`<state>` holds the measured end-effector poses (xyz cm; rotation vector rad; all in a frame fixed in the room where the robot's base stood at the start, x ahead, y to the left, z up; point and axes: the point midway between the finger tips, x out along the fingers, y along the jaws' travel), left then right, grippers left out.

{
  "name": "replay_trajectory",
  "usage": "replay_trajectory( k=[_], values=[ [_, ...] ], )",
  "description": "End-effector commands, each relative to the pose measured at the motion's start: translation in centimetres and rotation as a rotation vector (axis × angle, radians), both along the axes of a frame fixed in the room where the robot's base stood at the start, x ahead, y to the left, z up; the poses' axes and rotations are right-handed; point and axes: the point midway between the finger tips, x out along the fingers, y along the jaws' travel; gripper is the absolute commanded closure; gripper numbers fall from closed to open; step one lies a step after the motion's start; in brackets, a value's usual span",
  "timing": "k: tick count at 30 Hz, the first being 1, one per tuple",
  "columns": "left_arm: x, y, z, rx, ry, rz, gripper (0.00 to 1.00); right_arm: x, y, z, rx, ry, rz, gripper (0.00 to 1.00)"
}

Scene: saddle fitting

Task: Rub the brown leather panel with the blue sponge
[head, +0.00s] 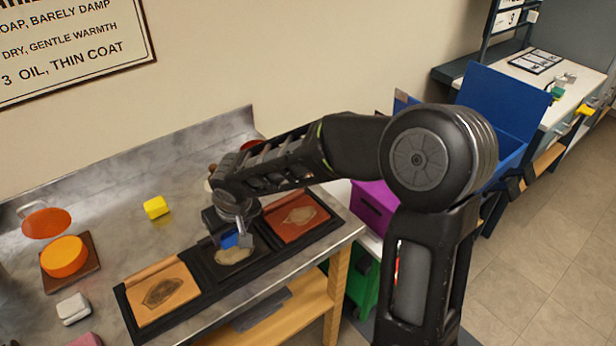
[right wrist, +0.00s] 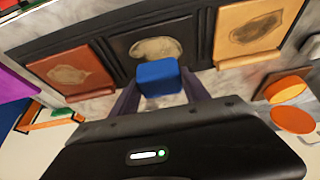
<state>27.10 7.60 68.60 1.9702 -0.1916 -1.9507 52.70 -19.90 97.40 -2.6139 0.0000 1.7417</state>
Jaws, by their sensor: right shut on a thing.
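My right gripper (head: 232,236) is shut on the blue sponge (head: 229,240) over the middle of a black tray. The sponge also shows between the fingers in the right wrist view (right wrist: 158,76). The dark brown middle panel (right wrist: 124,46) has a pale patch (head: 235,252). The sponge is near its lower edge in the wrist view; I cannot tell whether it touches. A red-brown panel (head: 295,217) with a patch lies on one side and a tan panel (head: 160,291) with a dark patch on the other. My left gripper is not in view.
A purple bin (head: 372,207) stands beyond the counter's right edge. My right arm hides part of the counter.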

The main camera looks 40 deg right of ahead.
Motion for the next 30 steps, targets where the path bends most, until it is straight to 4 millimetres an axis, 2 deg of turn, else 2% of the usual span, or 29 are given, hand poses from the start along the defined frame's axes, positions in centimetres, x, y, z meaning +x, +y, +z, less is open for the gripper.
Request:
replay_trajectory(
  k=[5, 8, 12, 18, 21, 25, 30],
  values=[
    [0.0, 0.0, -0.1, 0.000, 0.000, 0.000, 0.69, 0.5, -1.7, 0.0, 0.001, 0.002, -0.057, 0.78],
    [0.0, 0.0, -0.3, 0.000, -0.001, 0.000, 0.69, 1.2, -4.4, 0.1, 0.003, 0.007, -0.152, 0.78],
    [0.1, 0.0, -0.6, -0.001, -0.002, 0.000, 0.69, 2.0, -10.4, 0.4, 0.004, 0.011, -0.350, 0.78],
    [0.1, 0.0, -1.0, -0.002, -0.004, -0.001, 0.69, 1.8, -19.4, 1.4, 0.003, 0.005, -0.641, 0.78],
    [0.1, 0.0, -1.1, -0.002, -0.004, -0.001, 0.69, 1.3, -22.4, 1.9, 0.002, 0.001, -0.738, 0.78],
    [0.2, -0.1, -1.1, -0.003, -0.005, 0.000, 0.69, 1.0, -24.1, 2.3, 0.002, -0.003, -0.794, 0.78],
    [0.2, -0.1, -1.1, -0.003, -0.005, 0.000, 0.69, 0.9, -24.2, 2.3, 0.001, -0.003, -0.800, 0.78]
  ],
)
